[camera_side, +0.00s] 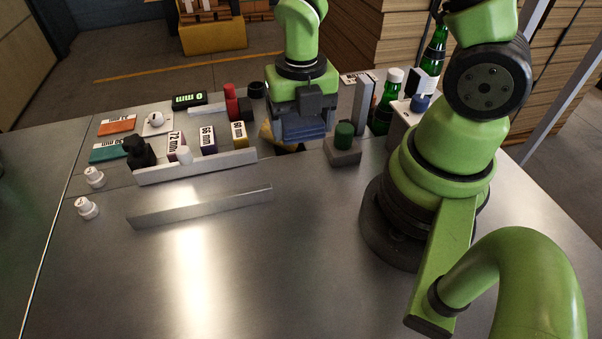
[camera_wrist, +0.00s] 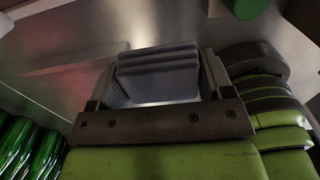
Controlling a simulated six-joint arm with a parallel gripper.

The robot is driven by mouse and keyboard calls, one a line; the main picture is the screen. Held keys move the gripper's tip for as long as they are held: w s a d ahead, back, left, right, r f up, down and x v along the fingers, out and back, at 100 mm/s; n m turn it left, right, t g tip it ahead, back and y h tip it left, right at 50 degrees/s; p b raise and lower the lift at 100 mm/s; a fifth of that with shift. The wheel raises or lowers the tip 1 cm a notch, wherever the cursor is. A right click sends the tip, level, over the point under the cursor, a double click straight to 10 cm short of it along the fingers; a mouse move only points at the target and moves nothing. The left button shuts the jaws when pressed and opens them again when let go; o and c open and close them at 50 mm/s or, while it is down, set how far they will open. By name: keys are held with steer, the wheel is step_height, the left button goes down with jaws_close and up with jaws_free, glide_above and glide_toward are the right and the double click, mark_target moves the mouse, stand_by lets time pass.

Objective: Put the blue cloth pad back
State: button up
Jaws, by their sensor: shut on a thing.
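The blue cloth pad (camera_side: 304,129) is a folded, layered block at the back middle of the steel table in the side view. My gripper (camera_side: 304,115) is above it with the jaws shut on it. In the wrist view the pad (camera_wrist: 158,72) looks grey-blue with stacked folds and sits between the two fingers of my gripper (camera_wrist: 160,85). A yellow piece (camera_side: 267,133) shows just left of the pad, partly hidden. I cannot tell whether the pad touches the surface under it.
A green knob on a grey block (camera_side: 344,153) stands right of the pad. Green bottles (camera_side: 386,103) stand behind it. Labelled blocks (camera_side: 208,139) and a metal rail (camera_side: 200,167) are at left. A second strip (camera_side: 200,206) lies in front. The front table is clear.

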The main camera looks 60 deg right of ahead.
mark_target(301, 175)
steer(key=shift+f, duration=4.8)
steer(key=shift+f, duration=0.1)
